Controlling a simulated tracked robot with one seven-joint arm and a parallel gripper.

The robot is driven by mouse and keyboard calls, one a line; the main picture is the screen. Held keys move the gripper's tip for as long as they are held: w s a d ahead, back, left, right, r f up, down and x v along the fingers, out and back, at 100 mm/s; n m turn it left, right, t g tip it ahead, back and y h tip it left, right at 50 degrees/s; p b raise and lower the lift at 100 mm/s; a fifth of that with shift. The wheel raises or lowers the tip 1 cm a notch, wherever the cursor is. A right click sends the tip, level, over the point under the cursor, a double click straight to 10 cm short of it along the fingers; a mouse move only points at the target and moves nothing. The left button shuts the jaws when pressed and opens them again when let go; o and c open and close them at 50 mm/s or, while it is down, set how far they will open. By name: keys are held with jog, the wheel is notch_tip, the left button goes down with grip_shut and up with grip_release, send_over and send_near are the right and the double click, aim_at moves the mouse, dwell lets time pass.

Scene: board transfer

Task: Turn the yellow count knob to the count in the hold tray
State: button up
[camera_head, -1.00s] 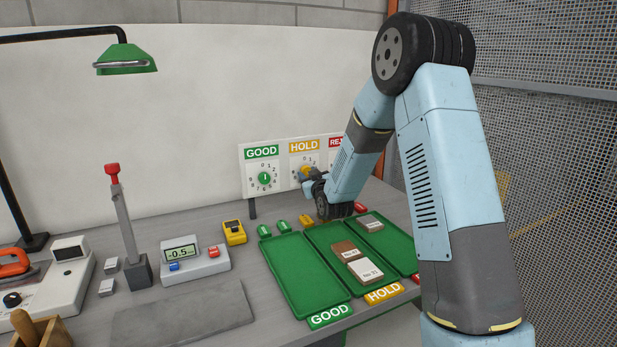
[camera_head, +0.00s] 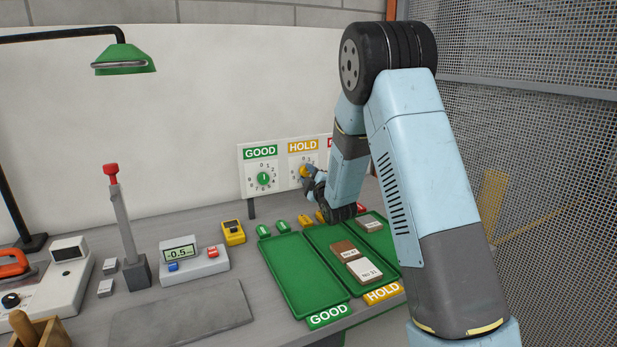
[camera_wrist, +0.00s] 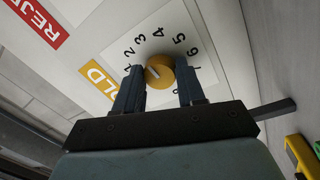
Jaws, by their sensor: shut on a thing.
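The yellow count knob (camera_wrist: 160,73) sits on the white HOLD dial (camera_wrist: 165,50), and it also shows in the head view (camera_head: 303,171). My gripper (camera_wrist: 161,80) is shut on the knob, one finger on each side. The knob's white mark points up-left in the wrist view, towards the low numbers around 1 and 2; the exact number is unclear. The green hold tray (camera_head: 322,237) holds two boards: a brown one (camera_head: 343,247) and one with a white label (camera_head: 365,270), partly overlapping. My arm partly hides the panel.
The GOOD dial (camera_head: 263,178) is left of the HOLD dial. The good tray (camera_head: 300,275) is empty. A third tray at right holds a board (camera_head: 369,225). A yellow meter (camera_head: 233,232) and a scale (camera_head: 195,262) stand left of the trays.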

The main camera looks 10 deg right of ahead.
jog(key=n, duration=0.5)
jog(key=shift+a+f+y, duration=0.1)
jog(key=shift+f+y, duration=0.05)
jog(key=shift+y, duration=0.25)
jog(key=shift+s+f+n, duration=0.1)
jog(key=shift+n, duration=0.2)
jog(key=o, duration=1)
jog(key=shift+o, duration=0.2)
jog(key=shift+r, duration=0.2)
jog(key=v, duration=1.3)
jog(key=shift+s+d, duration=0.2)
jog(key=shift+s, duration=0.1)
